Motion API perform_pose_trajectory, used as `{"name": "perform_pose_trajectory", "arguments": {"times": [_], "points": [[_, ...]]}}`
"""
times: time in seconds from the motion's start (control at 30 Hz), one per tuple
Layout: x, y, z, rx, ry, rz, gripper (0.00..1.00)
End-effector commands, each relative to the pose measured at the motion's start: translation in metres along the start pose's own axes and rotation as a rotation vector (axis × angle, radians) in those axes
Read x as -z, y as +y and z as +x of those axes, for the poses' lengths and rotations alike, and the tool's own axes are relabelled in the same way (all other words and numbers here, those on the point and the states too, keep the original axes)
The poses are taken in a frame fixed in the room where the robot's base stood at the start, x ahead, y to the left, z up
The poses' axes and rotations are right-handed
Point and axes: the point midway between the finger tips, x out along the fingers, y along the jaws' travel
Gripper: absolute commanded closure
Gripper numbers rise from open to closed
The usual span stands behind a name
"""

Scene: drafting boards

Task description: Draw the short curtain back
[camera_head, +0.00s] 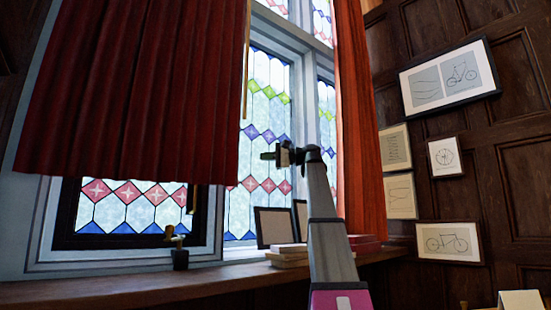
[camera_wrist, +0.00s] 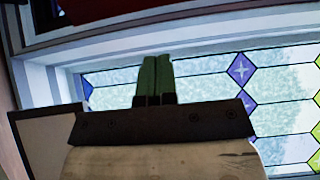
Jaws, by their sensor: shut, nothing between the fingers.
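The short red curtain (camera_head: 130,90) hangs over the left window in the head view, its hem above the sill. A thin brass-coloured rod (camera_head: 247,70) hangs along its right edge. A longer red curtain (camera_head: 357,130) hangs to the right. My gripper (camera_head: 266,155) is in front of the middle window, right of the short curtain and apart from it in the picture. In the wrist view its green fingers (camera_wrist: 154,77) are together and empty, pointing at the window frame. A dark red strip at that view's top left may be curtain; I cannot tell.
The wooden sill (camera_head: 110,287) carries a small dark object with brass-coloured parts (camera_head: 180,255), dark frames (camera_head: 273,227) and stacked books (camera_head: 288,256). A leaded window (camera_head: 265,120) stands behind my gripper.

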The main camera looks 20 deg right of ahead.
Motion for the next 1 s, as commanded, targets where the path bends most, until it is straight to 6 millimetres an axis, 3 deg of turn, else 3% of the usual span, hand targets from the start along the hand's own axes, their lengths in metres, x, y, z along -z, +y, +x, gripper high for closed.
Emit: {"name": "perform_pose_trajectory", "arguments": {"times": [0.17,0.4,1.0], "points": [[0.0,0.0,0.032,0.0,-0.002,0.0,1.0],[-0.023,0.001,0.052,0.0,0.0,-0.001,1.0],[-0.026,0.0,0.059,0.0,0.0,0.0,1.0]]}}
